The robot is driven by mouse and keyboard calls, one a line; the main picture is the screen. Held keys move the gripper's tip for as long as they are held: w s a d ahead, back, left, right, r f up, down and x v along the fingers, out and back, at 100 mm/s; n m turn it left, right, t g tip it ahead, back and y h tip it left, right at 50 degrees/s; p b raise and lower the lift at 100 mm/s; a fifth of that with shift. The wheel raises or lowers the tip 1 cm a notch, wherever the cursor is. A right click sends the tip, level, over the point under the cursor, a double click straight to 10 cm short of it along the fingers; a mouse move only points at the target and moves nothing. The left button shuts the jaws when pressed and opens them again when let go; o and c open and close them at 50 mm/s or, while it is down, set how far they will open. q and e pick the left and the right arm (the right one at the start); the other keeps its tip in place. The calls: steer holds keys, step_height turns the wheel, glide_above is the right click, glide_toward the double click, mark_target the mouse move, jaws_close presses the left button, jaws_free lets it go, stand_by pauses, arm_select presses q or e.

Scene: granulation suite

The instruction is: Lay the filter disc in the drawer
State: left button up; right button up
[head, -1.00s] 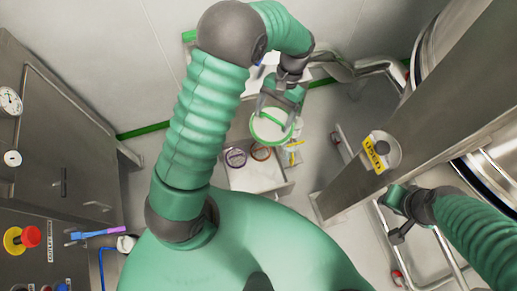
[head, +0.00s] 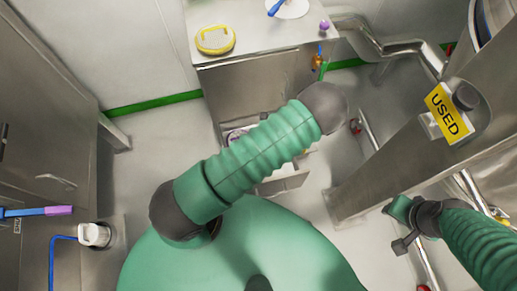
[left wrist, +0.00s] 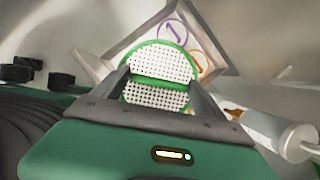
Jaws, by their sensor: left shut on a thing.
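The filter disc (left wrist: 160,64) has a green rim and bar and a white perforated face. In the left wrist view my left gripper (left wrist: 160,88) is shut on it, a finger at each side. The open drawer (left wrist: 222,28) lies behind and below the disc, which covers part of it. A purple ring mark (left wrist: 172,31) and an orange ring mark (left wrist: 196,64) show on the drawer floor. In the head view my left arm hides the gripper, the disc and most of the drawer (head: 288,182). My right gripper (head: 400,222) is at the right, away from the drawer; its jaws are unclear.
A steel post with a yellow USED sign (head: 442,112) stands at the right. A steel cabinet (head: 45,120) stands at the left.

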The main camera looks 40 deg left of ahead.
arm_select(q)
steer(key=f+m+t+h+b, duration=0.1)
steer(key=f+m+b, duration=0.3)
steer(key=f, duration=0.6)
steer(key=s+a+f+m+t+b, duration=0.1)
steer(key=f+m+b, duration=0.3)
steer(key=f+b, duration=0.4)
steer(key=f+m+t+h+b, duration=0.1)
steer(key=f+m+b, duration=0.3)
steer(key=f, duration=1)
steer(key=shift+s+a+f+t+h+b, duration=0.25)
steer(key=shift+a+t+b, duration=0.2)
steer(key=shift+b, duration=1.15)
steer(key=shift+w+d+f, duration=0.1)
steer(key=shift+c, duration=0.7)
steer(key=o, duration=1.5)
steer(key=shift+c, duration=0.2)
arm_select(e)
steer(key=s+x, duration=0.2)
steer(key=x, duration=0.8)
steer(key=s+f+x, duration=0.1)
steer(key=s+x, duration=0.1)
steer(key=x, duration=0.9)
steer(key=shift+s+f, duration=0.3)
steer(key=shift+s, duration=0.1)
steer(key=shift+a, duration=0.1)
